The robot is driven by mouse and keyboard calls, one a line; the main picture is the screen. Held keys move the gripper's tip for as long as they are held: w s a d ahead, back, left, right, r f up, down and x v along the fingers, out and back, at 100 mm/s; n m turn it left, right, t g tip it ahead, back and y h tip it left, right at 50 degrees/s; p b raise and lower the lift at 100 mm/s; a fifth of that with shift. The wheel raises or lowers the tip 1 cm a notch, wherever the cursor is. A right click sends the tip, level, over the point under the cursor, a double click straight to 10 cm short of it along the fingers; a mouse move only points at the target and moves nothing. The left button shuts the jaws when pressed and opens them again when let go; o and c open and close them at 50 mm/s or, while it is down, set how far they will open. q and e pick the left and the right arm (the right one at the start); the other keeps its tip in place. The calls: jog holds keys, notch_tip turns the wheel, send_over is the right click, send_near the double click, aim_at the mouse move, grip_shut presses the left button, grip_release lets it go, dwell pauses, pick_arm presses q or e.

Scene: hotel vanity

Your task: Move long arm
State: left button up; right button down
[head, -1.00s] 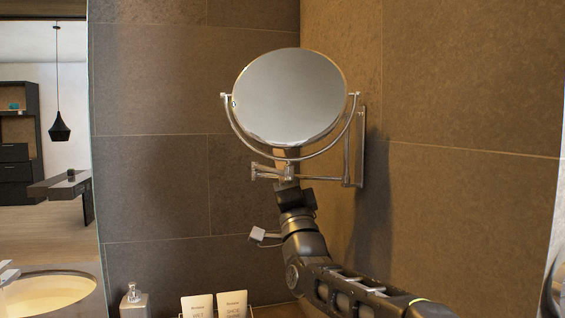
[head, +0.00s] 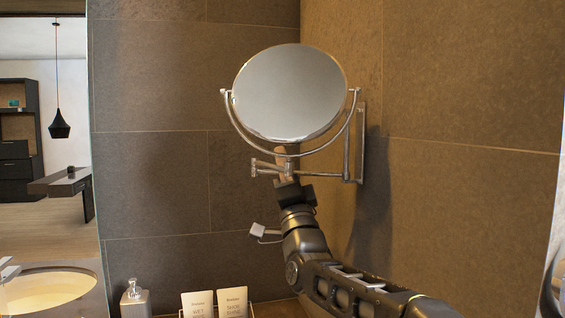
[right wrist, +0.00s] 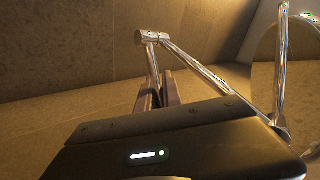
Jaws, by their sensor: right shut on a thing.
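A round chrome-framed mirror (head: 290,92) stands out from the right wall on a jointed chrome arm. The arm's long bar (head: 325,178) runs left from the wall mount (head: 360,145) to an elbow joint (head: 255,168). The joint shows in the right wrist view too (right wrist: 150,38). My right gripper (head: 287,162) reaches up from below, under the mirror, and is shut on the chrome arm. In the right wrist view its fingers (right wrist: 158,92) close around one chrome tube below the elbow joint. Which bar they hold is hard to tell. My left gripper is not in view.
A soap dispenser (head: 135,299) and two small cards (head: 216,303) stand low at the bottom left. A basin (head: 48,291) is at the far left, under a wall mirror reflecting the room. Tiled walls meet behind the mirror. The space left of it is clear.

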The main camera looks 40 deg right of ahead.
aim_at(278, 168)
dwell(0.9)
jog(key=shift+s+a+n+y+b, duration=0.75)
jog(key=shift+s+a+n+y, duration=0.4)
jog(key=shift+y, duration=1.8)
jog(key=shift+s+a+n+y+b, duration=0.8)
jog(key=shift+s+n+y, duration=0.55)
jog(key=shift+y, duration=1.55)
jog(key=shift+s+a+n+y+b, duration=0.7)
jog(key=shift+s+a+n+y, duration=0.55)
jog(key=shift+y, duration=1.7)
jog(key=shift+w+d, duration=0.2)
jog(key=shift+d, duration=0.05)
jog(key=c, duration=1.5)
grip_release()
